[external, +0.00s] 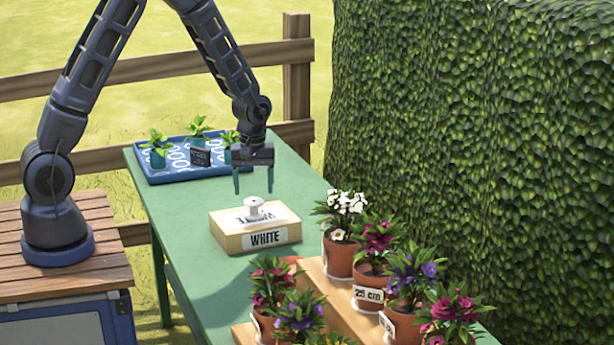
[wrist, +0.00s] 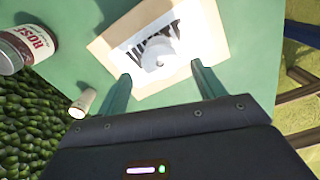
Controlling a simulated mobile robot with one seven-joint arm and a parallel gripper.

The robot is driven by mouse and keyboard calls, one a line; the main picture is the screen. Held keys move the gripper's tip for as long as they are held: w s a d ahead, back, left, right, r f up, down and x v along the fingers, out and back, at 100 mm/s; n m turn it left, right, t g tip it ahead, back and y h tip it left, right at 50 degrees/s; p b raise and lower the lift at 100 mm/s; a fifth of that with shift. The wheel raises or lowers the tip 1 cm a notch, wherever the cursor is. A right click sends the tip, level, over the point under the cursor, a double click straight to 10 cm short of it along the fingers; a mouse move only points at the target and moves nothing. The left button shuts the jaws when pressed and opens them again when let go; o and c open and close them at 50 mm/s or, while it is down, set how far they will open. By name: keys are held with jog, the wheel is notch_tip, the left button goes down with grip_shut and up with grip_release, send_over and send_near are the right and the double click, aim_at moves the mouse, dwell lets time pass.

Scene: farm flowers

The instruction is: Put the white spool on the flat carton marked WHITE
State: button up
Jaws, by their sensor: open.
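The white spool (external: 254,207) stands on top of the flat carton marked WHITE (external: 262,239), near the middle of its upper face. In the wrist view the spool (wrist: 157,54) rests on the white printed label of the carton (wrist: 100,47). My gripper (external: 253,191) is open and empty above the carton, just above and behind the spool, apart from it. In the wrist view the gripper's two fingers (wrist: 158,92) point towards the carton, with the spool ahead of them and between their lines.
A blue patterned tray (external: 165,176) with several seedlings is at the table's far end. Potted flowers (external: 339,252) stand on wooden steps at the front right. The wrist view shows a jar marked ROSE (wrist: 28,47) and a small pale cylinder (wrist: 83,102). Green table (external: 180,215) is clear left of the carton.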

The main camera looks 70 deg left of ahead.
notch_tip(320, 180, up, 6)
notch_tip(320, 180, up, 11)
jog(key=m+t, duration=0.1)
jog(key=m, duration=0.3)
send_over(254, 201)
jog(key=s+d, duration=0.4)
jog(key=s, duration=0.1)
jog(key=s+d+r+m+t, duration=0.1)
jog(key=s+d+r+m, duration=0.2)
jog(key=s+r, duration=0.55)
jog(key=s+d+r+m+t, duration=0.1)
jog(key=s+r+m, duration=0.2)
jog(key=s, duration=0.5)
jog(key=s+d+r+m+t, duration=0.1)
jog(key=s+r+m, duration=0.3)
jog(key=s, duration=0.5)
jog(key=shift+s+d+r+m+t, duration=0.15)
jog(key=shift+s+d+m+t, duration=0.15)
jog(key=shift+d+m, duration=0.35)
